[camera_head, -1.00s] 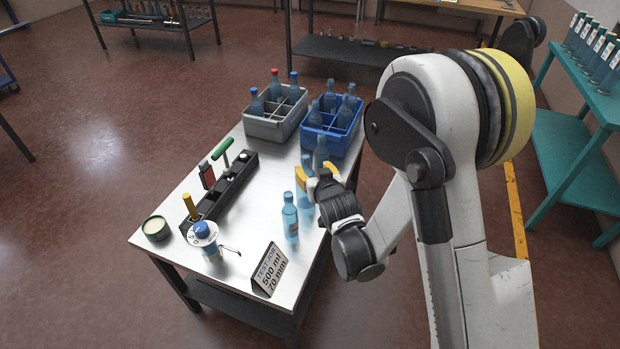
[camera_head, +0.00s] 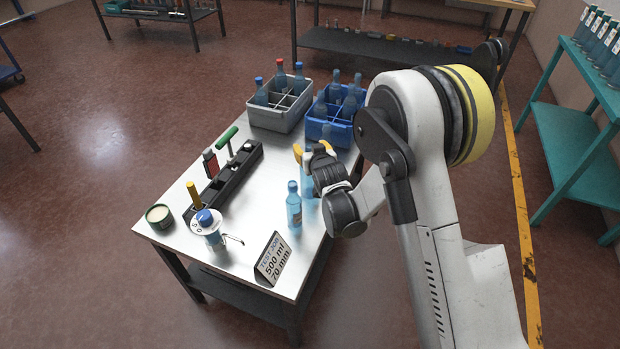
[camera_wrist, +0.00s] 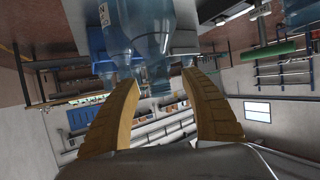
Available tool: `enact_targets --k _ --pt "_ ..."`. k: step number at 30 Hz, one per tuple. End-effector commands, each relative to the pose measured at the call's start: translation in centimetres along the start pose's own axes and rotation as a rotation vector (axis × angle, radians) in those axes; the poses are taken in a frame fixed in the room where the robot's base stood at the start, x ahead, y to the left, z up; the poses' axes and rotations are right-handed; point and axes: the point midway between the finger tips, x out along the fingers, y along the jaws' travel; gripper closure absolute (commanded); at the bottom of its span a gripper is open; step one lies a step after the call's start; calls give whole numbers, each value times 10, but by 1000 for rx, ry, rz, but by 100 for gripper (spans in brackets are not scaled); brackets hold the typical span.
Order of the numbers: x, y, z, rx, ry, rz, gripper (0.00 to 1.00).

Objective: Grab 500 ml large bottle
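A blue capped bottle (camera_head: 293,205) stands upright near the table's right edge. A second blue bottle (camera_head: 308,186) stands just behind it, partly hidden by my gripper. My gripper (camera_head: 312,150) has its yellow fingers spread at about the top of that second bottle. In the wrist view the gripper (camera_wrist: 160,82) is open and nothing is clamped. There the picture looks upside down, and a large translucent blue bottle (camera_wrist: 140,30) hangs in from the top, beyond the fingertips. Whether its neck lies between them I cannot tell. A sign (camera_head: 272,258) reads 500 ml, 70 mm.
A grey crate (camera_head: 264,121) and a blue crate (camera_head: 322,131) with bottles stand at the table's back. A black tool rack (camera_head: 226,177), a round tin (camera_head: 160,216) and a blue-topped gauge-like item (camera_head: 208,230) are on the left. The teal shelf (camera_head: 560,130) is far right.

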Motion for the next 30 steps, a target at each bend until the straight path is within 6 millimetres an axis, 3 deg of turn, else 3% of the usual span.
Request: enact_targets --k 1,5,20,28,30 --pt "0 0 0 0 0 0 60" --pt "0 0 0 0 0 0 100" --pt "-2 0 -5 0 0 0 100" --pt "-18 0 -43 0 0 0 100" --pt "-30 11 -45 3 -1 2 100"
